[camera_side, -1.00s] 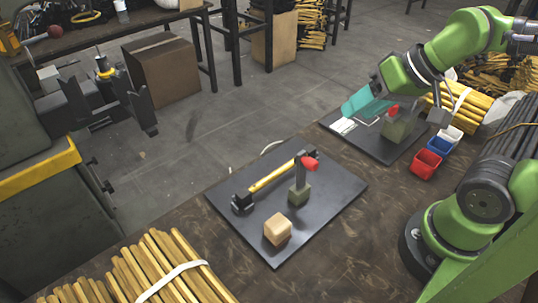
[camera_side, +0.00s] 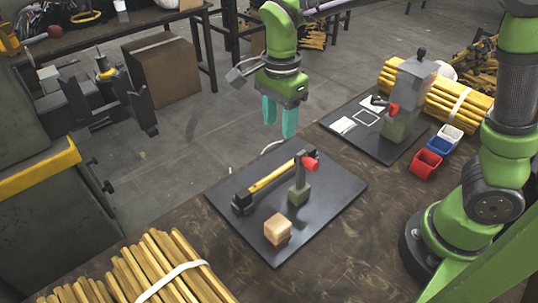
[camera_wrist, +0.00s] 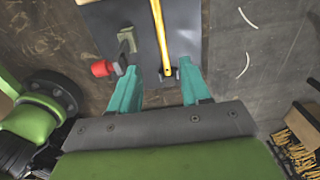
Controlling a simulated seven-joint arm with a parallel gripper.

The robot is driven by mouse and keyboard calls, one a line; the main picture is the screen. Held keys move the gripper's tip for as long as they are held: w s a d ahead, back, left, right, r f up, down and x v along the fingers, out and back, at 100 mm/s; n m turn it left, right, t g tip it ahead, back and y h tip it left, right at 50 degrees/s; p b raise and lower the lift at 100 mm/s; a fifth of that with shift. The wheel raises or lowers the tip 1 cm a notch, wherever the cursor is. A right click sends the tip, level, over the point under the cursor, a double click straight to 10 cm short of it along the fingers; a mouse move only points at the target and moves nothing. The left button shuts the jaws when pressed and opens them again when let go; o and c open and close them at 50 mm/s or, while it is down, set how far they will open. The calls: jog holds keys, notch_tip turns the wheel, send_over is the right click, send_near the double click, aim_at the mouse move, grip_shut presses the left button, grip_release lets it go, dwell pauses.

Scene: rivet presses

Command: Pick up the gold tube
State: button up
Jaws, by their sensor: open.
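The gold tube (camera_side: 271,179) is a slim yellow bar lying across the dark plate (camera_side: 335,205), with a black block at its near left end and its far end beside the red-knobbed press. It also shows in the wrist view (camera_wrist: 160,30), running up from between my fingers. My gripper (camera_side: 279,123) has teal fingers, pointing down and apart with nothing between them. It hangs above and behind the tube in the side view. In the wrist view, my fingertips (camera_wrist: 162,72) lie on either side of the tube's far end, and do not appear to touch it.
A small press with a red knob (camera_side: 310,165) stands right beside the tube, close to one finger in the wrist view. A wooden block (camera_side: 277,228) sits on the plate's near part. A second plate with a grey press (camera_side: 411,90) and small bins (camera_side: 427,164) lie right.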

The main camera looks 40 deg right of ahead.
aim_at(279, 169)
notch_tip(279, 169, down, 11)
jog(key=shift+f, duration=0.1)
jog(key=f, duration=0.5)
jog(key=shift+w+d+f, duration=0.1)
jog(key=shift+d, duration=0.2)
grip_shut()
